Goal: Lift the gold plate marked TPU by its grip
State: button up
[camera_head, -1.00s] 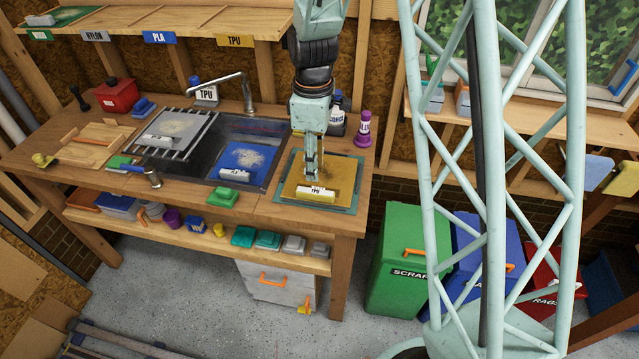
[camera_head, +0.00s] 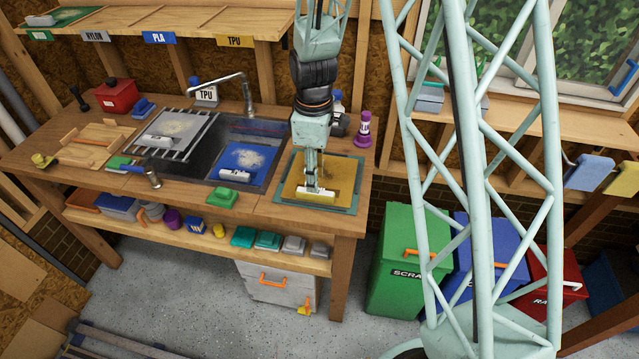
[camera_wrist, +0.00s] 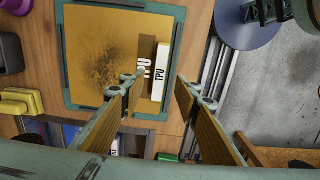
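The gold plate (camera_head: 341,174) lies flat on a teal mat (camera_head: 347,209) at the right end of the bench. It has a dark smudge on its face and also shows in the wrist view (camera_wrist: 88,35). My gripper (camera_head: 312,189) is low over the grip. In the wrist view its fingers (camera_wrist: 161,80) are open, one on each side of the grip in the picture. I cannot tell the exact height of the fingertips over the plate.
A blue plate (camera_head: 240,158) lies in the sink left of the gold plate. A purple bottle (camera_head: 363,132) and a tap (camera_head: 248,95) stand behind. A green block (camera_head: 222,197) sits at the bench front. Bins, including a green one (camera_head: 400,255), stand at the right.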

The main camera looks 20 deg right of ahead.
jog(key=shift+f, duration=2.6)
jog(key=c, duration=1)
